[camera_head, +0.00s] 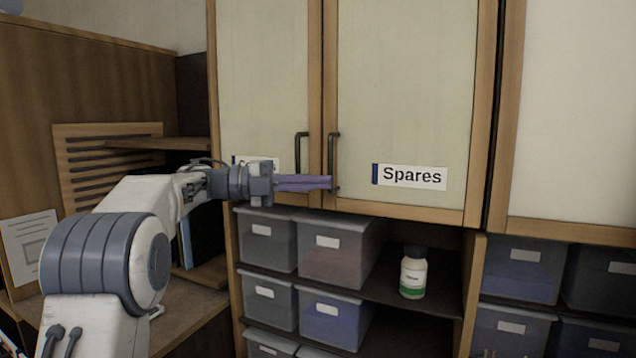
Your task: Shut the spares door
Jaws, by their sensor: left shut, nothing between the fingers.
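The spares door (405,105) is a pale panel in a wooden frame with a white "Spares" label (410,177). It looks flush, or nearly so, with the cabinet front. Its dark bar handle (331,162) is upright at its left edge. My left gripper (330,183) is shut and empty, its fingers pointing right. The fingertips are at the lower end of that handle; I cannot tell whether they touch it or the door. My right gripper is not in view.
A matching door (262,70) with its own handle (301,152) is to the left, its label partly hidden behind my gripper. Below, shelves hold several grey bins (335,250) and a white bottle with a green band (413,274). Another pale door (575,110) is at right.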

